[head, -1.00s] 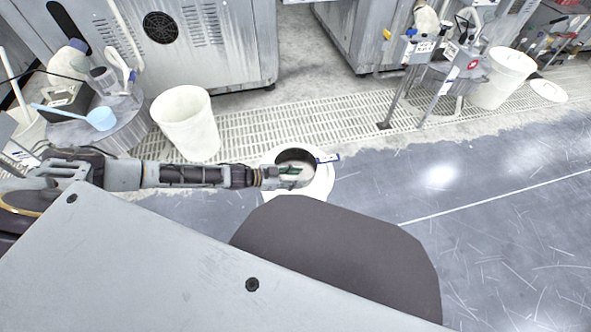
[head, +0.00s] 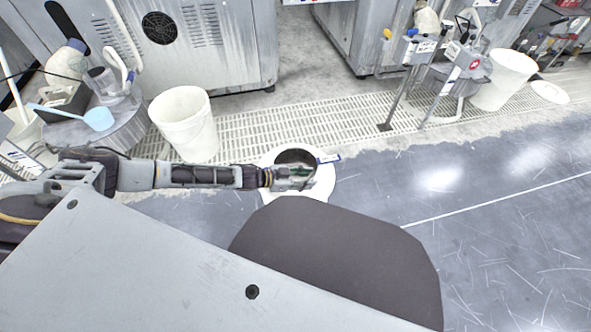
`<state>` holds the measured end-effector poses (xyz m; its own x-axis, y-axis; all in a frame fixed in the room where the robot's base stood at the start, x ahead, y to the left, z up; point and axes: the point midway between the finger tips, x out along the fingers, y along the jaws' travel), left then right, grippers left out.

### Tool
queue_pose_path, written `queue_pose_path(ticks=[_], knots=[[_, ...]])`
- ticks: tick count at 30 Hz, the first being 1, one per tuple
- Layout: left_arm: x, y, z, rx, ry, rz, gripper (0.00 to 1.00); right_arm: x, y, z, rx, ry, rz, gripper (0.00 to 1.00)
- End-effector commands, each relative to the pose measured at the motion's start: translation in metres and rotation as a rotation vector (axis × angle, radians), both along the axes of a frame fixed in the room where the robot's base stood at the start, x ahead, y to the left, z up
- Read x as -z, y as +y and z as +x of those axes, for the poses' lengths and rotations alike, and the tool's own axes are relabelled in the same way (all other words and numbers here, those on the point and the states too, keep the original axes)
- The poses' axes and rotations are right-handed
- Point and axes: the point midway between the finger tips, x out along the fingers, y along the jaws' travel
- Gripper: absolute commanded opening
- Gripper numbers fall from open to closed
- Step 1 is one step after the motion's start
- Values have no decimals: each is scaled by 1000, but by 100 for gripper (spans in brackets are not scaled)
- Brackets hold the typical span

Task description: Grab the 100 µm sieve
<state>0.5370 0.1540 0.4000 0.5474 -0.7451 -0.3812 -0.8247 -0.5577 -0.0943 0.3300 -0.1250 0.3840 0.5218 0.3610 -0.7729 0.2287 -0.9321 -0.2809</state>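A round, dark-walled pan (head: 296,155), which looks like the sieve, sits on a white round surface (head: 325,187) low on the floor. A small blue-and-white tag (head: 329,159) shows at its right side; its print is too small to read. My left gripper (head: 304,178) reaches in from the left and overlaps the pan's near side in the head view. The gripper hides part of the near rim. Its fingers are too small to tell open from shut, or whether they touch the rim. My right gripper is not in view.
A white bucket (head: 184,124) stands left of the pan. A small round table (head: 112,135) at the left holds a blue scoop (head: 98,119) and bottles. Another white bucket (head: 503,79) and metal stands are at the back right. The grey floor (head: 500,210) at the right is clear.

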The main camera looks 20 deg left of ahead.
Motion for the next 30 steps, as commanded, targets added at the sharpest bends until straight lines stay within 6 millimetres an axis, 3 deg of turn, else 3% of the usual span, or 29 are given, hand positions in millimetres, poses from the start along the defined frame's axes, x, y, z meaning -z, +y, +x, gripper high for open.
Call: queue_pose_path(ticks=[4, 13, 30], knots=[[0, 0, 0, 0, 0, 0, 38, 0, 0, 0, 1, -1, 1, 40], [0, 0, 0, 0, 0, 0, 0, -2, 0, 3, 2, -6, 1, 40], [-5, 0, 0, 0, -1, 0, 0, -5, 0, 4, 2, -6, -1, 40]])
